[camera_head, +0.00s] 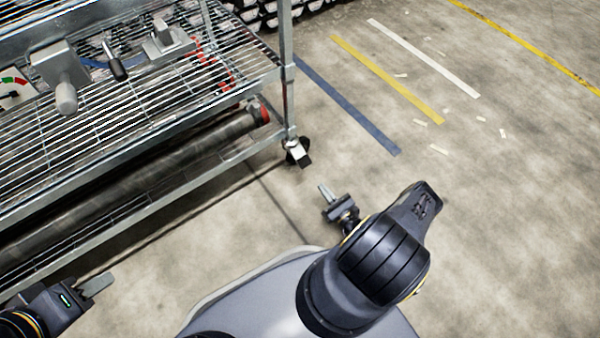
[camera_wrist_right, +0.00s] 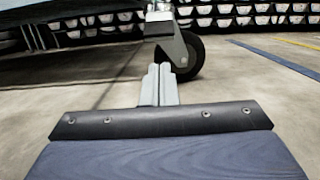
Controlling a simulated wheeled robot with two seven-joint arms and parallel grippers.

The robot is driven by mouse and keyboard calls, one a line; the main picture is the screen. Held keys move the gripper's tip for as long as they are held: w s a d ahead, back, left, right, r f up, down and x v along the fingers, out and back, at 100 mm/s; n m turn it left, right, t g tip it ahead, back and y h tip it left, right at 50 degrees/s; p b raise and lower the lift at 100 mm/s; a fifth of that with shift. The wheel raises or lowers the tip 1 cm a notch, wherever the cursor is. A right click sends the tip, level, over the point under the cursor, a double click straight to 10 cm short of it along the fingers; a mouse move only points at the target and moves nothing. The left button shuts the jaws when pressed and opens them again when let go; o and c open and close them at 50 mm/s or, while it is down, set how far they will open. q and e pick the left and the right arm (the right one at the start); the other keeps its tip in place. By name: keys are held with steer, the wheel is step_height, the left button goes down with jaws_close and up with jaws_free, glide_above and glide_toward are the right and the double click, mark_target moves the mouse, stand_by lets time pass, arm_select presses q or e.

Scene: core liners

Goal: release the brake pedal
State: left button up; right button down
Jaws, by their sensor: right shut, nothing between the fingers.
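The cart's near corner post ends in a caster (camera_head: 292,146) with a dark wheel. A small dark tab (camera_head: 305,159), which looks like the brake pedal, sticks out from its lower side. In the right wrist view the caster wheel (camera_wrist_right: 190,57) and its grey metal fork stand just beyond the fingertips; I cannot make out the pedal clearly there. My right gripper (camera_head: 325,190) is shut and empty, a little in front of the caster. Its fingers (camera_wrist_right: 158,75) point at the wheel. My left gripper (camera_head: 100,283) is at the lower left, partly cut off, with its finger opening unclear.
The wire-shelf cart (camera_head: 150,110) fills the upper left, holding metal fixtures on top. A long dark tube (camera_head: 150,165) with a red end cap lies on its lower level. Floor (camera_head: 480,220) right of the cart is mostly clear, with painted stripes and small scraps.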

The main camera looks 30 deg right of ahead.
mark_target(301, 157)
steer(key=shift+f, duration=0.35)
steer(key=w+r+b, duration=0.1)
steer(key=w+b, duration=0.1)
steer(key=w, duration=0.7)
steer(key=shift+w+a+r, duration=0.35)
steer(key=shift+w+a, duration=0.05)
steer(key=shift+a, duration=0.05)
